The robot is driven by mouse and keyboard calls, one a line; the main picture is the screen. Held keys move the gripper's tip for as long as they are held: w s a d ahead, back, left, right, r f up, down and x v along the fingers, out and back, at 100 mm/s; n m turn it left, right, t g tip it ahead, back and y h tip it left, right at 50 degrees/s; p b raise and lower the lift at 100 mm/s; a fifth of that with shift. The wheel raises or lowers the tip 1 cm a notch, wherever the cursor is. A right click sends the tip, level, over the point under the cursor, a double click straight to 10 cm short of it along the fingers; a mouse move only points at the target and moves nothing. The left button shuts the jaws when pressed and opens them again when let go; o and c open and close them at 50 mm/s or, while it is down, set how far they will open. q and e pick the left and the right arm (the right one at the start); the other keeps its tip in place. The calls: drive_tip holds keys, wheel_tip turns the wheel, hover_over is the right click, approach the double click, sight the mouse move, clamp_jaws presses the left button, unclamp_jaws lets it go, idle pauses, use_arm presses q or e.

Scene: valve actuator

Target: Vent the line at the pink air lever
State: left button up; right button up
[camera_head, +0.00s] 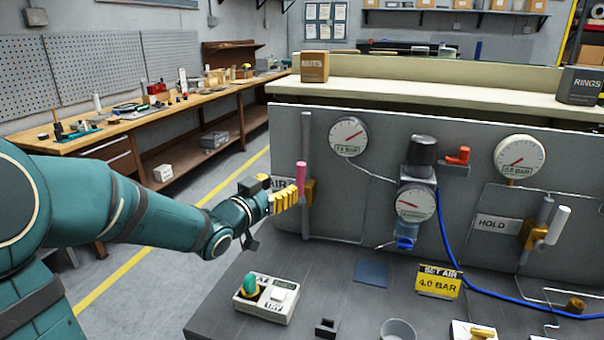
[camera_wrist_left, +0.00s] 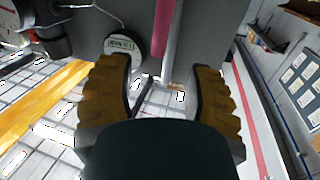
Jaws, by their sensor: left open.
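The pink air lever (camera_head: 301,177) stands upright in front of a grey vertical pipe (camera_head: 306,135) at the left end of the panel. A brass valve body (camera_head: 310,192) is just beside it. My left gripper (camera_head: 297,193) has yellow ridged fingers and is beside the lever's lower part. In the left wrist view the open fingers (camera_wrist_left: 155,70) show a clear gap, with the pink lever (camera_wrist_left: 163,28) at the top, ahead of the gap. I cannot tell whether a finger touches it. The AIR label (camera_head: 279,184) is partly hidden behind the gripper. My right gripper is not in view.
The grey panel (camera_head: 380,190) carries several gauges, a red handle (camera_head: 458,155) and a white lever (camera_head: 558,226) by the HOLD label (camera_head: 497,224).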

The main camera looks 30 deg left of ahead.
sight(298, 174)
use_arm(q)
drive_tip(key=w, duration=0.9)
drive_tip(key=shift+w+d+b, duration=0.15)
drive_tip(key=shift+w+b, duration=0.1)
drive_tip(key=shift+b, duration=0.15)
clamp_jaws()
